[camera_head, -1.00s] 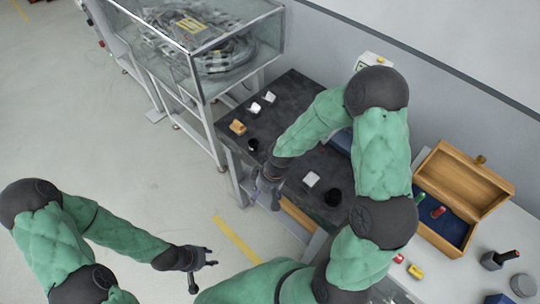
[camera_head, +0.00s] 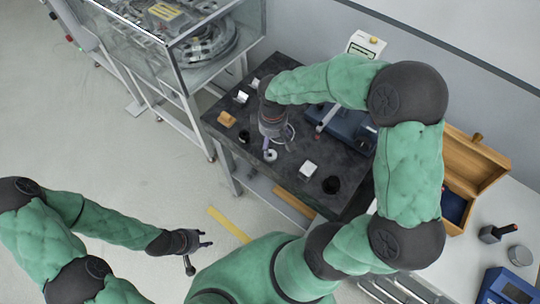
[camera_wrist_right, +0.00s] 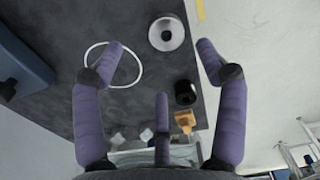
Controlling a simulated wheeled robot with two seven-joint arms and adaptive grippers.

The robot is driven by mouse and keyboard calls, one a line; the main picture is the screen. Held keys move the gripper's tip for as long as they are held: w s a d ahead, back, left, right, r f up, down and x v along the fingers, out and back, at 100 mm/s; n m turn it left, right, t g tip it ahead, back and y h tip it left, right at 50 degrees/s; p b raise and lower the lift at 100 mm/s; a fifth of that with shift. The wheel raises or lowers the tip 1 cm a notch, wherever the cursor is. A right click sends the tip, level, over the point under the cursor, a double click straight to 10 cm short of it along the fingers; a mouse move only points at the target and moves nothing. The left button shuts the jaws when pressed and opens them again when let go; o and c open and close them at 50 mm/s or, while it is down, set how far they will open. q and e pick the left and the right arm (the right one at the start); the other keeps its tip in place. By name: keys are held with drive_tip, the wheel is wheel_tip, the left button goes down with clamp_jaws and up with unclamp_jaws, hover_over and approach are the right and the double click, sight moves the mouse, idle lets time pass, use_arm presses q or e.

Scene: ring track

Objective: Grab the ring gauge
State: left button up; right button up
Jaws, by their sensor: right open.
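A thick silver ring with a dark centre hole, seemingly the ring gauge (camera_wrist_right: 166,34), lies flat on the dark table (camera_head: 350,165). In the head view the ring gauge shows (camera_head: 271,155) just in front of my right gripper (camera_head: 276,145). In the right wrist view my right gripper (camera_wrist_right: 160,62) is open and empty, its purple fingers spread, with the ring gauge ahead between the two outer fingers. A thin white hoop (camera_wrist_right: 138,73) lies beside it, partly behind one finger. My left gripper (camera_head: 206,240) hangs away from the table with its fingers apart.
A black hollow cylinder (camera_wrist_right: 185,93) and an orange block (camera_wrist_right: 185,119) stand nearby. A blue device (camera_head: 345,124) is behind. A glass case (camera_head: 220,30) stands left.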

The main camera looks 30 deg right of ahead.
sight(270, 153)
wheel_tip(270, 153, down, 2)
drive_tip(key=shift+f, duration=0.1)
drive_tip(key=shift+a+f+b, duration=0.25)
drive_tip(key=shift+f+b, duration=0.25)
drive_tip(key=shift+f, duration=0.8)
drive_tip(key=shift+a+f+b, duration=0.2)
drive_tip(key=shift+f+b, duration=0.3)
drive_tip(key=shift+f, duration=0.8)
drive_tip(key=shift+s, duration=0.1)
drive_tip(key=shift+c, duration=0.3)
drive_tip(key=c, duration=1.3)
